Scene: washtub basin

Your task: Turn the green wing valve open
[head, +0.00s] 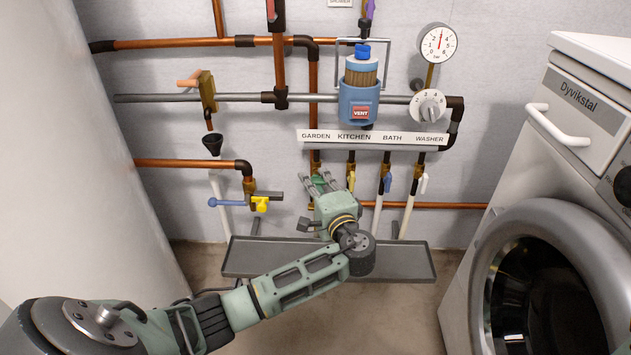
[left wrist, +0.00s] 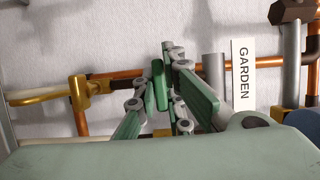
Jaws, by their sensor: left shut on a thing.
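The green wing valve (head: 319,184) sits on the left-most pipe drop, under the GARDEN label. My left gripper (head: 317,178) reaches it from the front and is shut on its wing. In the left wrist view the green wing (left wrist: 160,85) stands between the two finger linkages of the gripper (left wrist: 166,98). The valve body and its pipe are largely hidden behind the fingers in both views. My right gripper is in neither view.
Close to the right hang a yellow valve (head: 351,180), a blue valve (head: 387,183) and a white valve (head: 424,184). A blue-and-yellow tap (head: 260,203) is at left. A grey tray (head: 405,262) lies below, and a washing machine (head: 560,200) stands at right.

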